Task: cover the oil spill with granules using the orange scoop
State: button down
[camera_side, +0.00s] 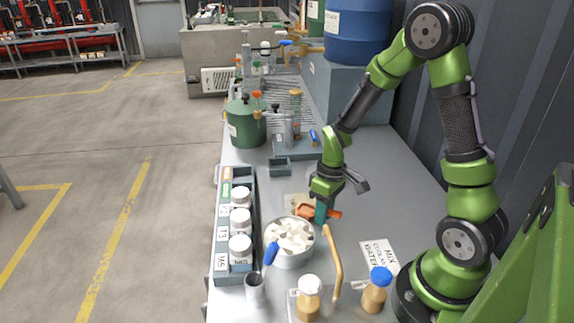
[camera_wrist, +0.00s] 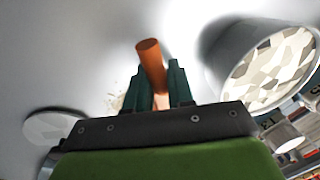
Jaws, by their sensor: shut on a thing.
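My gripper (camera_side: 321,213) is shut on the orange scoop (camera_side: 334,214), low over the bench beside the granule bucket. In the wrist view the scoop's orange handle (camera_wrist: 151,62) stands out between the dark green fingers (camera_wrist: 161,92). The scoop's bowl is not clearly seen, so I cannot tell whether it holds granules. The white bucket (camera_side: 292,259) is full of pale, chunky granules (camera_side: 289,235); it also shows in the wrist view (camera_wrist: 229,48). A beige patch (camera_side: 296,199) lies behind the bucket, partly hidden; I cannot tell whether it is the oil spill.
A grey rack (camera_side: 222,262) with several white-lidded jars stands left of the bucket. A sign (camera_side: 378,254) lies at right. A green can (camera_side: 246,124) stands farther back.

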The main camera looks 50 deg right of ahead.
jog(key=shift+s+a+f, duration=0.1)
jog(key=shift+s+a, duration=1.1)
jog(key=shift+a, duration=0.05)
jog(key=shift+w+a, duration=0.7)
jog(key=shift+w, duration=0.15)
jog(key=shift+w+d, duration=3.5)
jog(key=shift+d, duration=0.05)
jog(key=shift+w+d, duration=1.2)
notch_tip(320, 180, up, 6)
jog(key=shift+r, duration=0.2)
jog(key=shift+r, duration=1.4)
